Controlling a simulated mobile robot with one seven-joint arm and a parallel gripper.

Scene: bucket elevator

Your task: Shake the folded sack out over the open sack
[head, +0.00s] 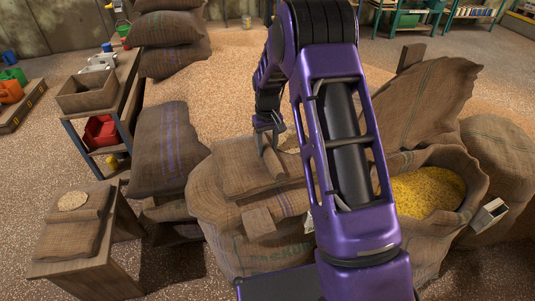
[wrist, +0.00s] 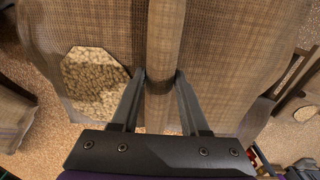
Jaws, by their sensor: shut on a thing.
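My gripper (head: 268,135) is shut on a rolled fold of brown sackcloth, the folded sack (head: 238,172). In the wrist view the fold runs upright between my fingertips (wrist: 160,78), with woven cloth (wrist: 225,50) spread on both sides. The folded sack is over the mouth of a large brown sack (head: 212,212) in the head view; whether they touch is unclear. A pale, many-sided patch of grain (wrist: 95,82) shows at the left in the wrist view. My arm hides part of the large sack, and its inside cannot be seen.
A low wooden stand (head: 85,262) with folded cloth is at left. Stacked sacks (head: 172,45) and a shelf bench (head: 100,95) stand behind. Floor is clear at upper middle.

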